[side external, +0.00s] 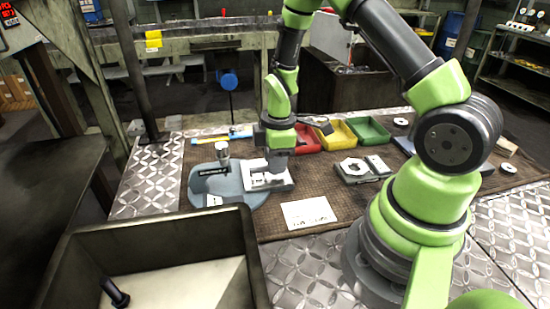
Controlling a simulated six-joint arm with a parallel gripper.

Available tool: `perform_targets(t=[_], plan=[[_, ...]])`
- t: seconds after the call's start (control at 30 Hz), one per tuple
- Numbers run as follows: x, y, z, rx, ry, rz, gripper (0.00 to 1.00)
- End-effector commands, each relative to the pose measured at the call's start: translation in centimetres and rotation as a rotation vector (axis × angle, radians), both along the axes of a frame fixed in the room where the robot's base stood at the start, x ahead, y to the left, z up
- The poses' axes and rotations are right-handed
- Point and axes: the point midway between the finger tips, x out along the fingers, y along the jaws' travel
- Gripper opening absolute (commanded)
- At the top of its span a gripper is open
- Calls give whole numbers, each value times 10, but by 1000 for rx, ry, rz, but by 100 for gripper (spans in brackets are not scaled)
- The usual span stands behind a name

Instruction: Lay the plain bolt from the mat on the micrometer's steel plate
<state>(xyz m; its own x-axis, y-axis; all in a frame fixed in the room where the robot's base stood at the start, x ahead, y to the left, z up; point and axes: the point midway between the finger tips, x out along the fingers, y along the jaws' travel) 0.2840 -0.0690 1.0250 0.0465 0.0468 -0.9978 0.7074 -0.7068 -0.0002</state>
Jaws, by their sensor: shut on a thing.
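My gripper (274,174) points down over the steel plate (284,185) of the micrometer. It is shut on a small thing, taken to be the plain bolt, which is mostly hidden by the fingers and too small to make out. The fingertips are at or just above the plate; I cannot tell whether the bolt touches it. The micrometer (222,152) stands left of my gripper, with a black label below its round top. A grey-blue rounded base (230,194) lies under it and beside the plate. The brown woven mat (255,226) spreads around these.
Red (307,141), yellow (336,134) and green (368,130) bins stand behind. A metal fixture (362,168) sits to the right, a white card (309,213) in front. A deep dark bin (160,245) at front left holds a dark bolt (115,293).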

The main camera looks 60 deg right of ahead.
Motion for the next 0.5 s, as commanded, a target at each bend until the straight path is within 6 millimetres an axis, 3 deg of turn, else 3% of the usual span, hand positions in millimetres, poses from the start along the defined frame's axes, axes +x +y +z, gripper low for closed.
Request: perform_targets(t=[0.5], plan=[[0,0,-11,0,0,-1,0]])
